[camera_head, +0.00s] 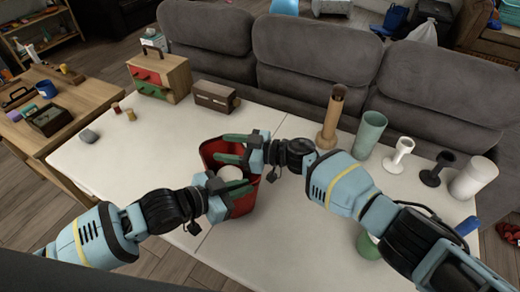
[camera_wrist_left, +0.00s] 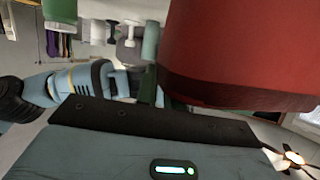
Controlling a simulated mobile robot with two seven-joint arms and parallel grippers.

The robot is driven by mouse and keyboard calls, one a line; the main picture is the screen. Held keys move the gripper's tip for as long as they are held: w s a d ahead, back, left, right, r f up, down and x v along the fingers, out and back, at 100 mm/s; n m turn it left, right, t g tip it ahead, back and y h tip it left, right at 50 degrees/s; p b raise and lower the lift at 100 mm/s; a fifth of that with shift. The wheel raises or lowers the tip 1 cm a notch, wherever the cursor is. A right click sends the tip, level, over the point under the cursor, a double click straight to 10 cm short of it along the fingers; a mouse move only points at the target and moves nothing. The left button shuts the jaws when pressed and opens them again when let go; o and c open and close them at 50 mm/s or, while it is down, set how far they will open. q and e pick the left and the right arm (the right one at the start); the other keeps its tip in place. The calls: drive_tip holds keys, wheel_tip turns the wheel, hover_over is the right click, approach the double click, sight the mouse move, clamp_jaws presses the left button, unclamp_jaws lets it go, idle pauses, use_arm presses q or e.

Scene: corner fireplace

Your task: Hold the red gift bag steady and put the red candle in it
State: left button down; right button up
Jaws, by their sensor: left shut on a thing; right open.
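The red gift bag (camera_head: 243,205) stands open on the white table, between my two grippers. Its red wall fills the upper right of the left wrist view (camera_wrist_left: 240,50). My left gripper (camera_head: 228,186) is shut on the near side of the bag, and partly hides it. My right gripper (camera_head: 222,148) is open over the far side of the bag's mouth, its two fingers apart with nothing between them. A pale round top (camera_head: 231,173) shows inside the bag. I cannot tell if it belongs to the red candle; no separate red candle is clear elsewhere.
On the white table (camera_head: 290,250), a brown vase (camera_head: 332,115), a grey-green cup (camera_head: 369,135), candle holders and a white cylinder (camera_head: 473,177) stand at the right. A wooden box (camera_head: 215,97) and small drawer cabinet (camera_head: 160,78) stand at the back left. The front left is mostly clear.

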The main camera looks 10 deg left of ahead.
use_arm(q)
drive_tip(key=shift+w+a+f+y, duration=0.1)
drive_tip(key=shift+a+f+y, duration=0.2)
drive_tip(key=shift+f, duration=0.45)
drive_tip(key=shift+r, duration=0.15)
use_arm(e)
drive_tip(key=s+d, duration=0.1)
drive_tip(key=d, duration=0.9)
drive_tip(key=shift+s+r, duration=0.15)
drive_tip(key=shift+r, duration=0.3)
use_arm(q)
drive_tip(key=shift+w+d+r, duration=0.1)
drive_tip(key=shift+r, duration=0.1)
use_arm(e)
drive_tip(key=shift+a+r, duration=0.15)
use_arm(q)
drive_tip(key=c, duration=1.6)
unclamp_jaws()
drive_tip(key=shift+r, duration=0.15)
drive_tip(key=shift+o, duration=0.6)
drive_tip(key=o, duration=0.5)
drive_tip(key=shift+c, duration=0.2)
drive_tip(key=v, duration=1.2)
